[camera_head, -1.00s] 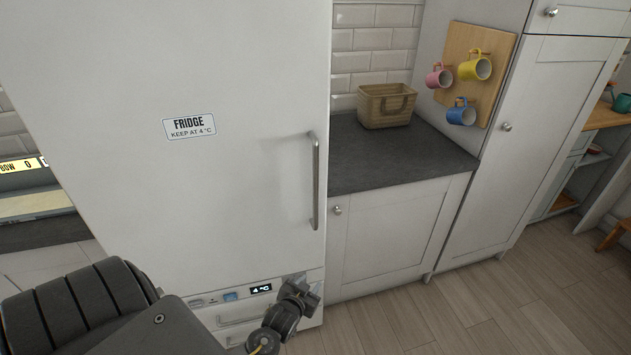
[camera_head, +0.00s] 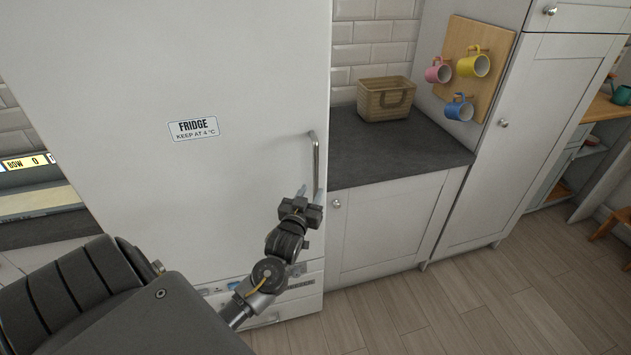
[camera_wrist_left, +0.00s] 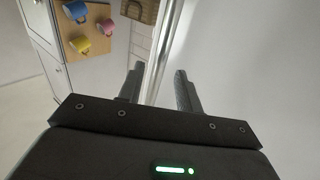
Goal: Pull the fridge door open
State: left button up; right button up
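The white fridge door (camera_head: 240,65) is shut and bears a "FRIDGE KEEP AT 4 °C" label (camera_head: 193,129). Its vertical metal handle (camera_head: 315,155) is on the right side of the door. My left gripper (camera_head: 309,193) is at the lower part of the handle. In the left wrist view the handle (camera_wrist_left: 164,45) runs between the two open fingers of my left gripper (camera_wrist_left: 160,85), with a gap visible to the right finger. My gripper hides the handle's lower end in the head view. My right gripper is not in view.
A dark worktop (camera_head: 390,150) with a wicker basket (camera_head: 385,99) adjoins the fridge on the right. Several mugs hang on a wooden board (camera_head: 490,40) beyond it. A white base cabinet (camera_head: 380,225) stands beside the fridge. Wooden floor (camera_head: 480,300) is clear at right.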

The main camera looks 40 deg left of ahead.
aim_at(315, 186)
pick_arm(q)
jog(key=p+x, duration=0.1)
jog(key=x, duration=0.3)
jog(key=shift+w+a, duration=0.1)
jog(key=shift+w, duration=0.3)
grip_shut()
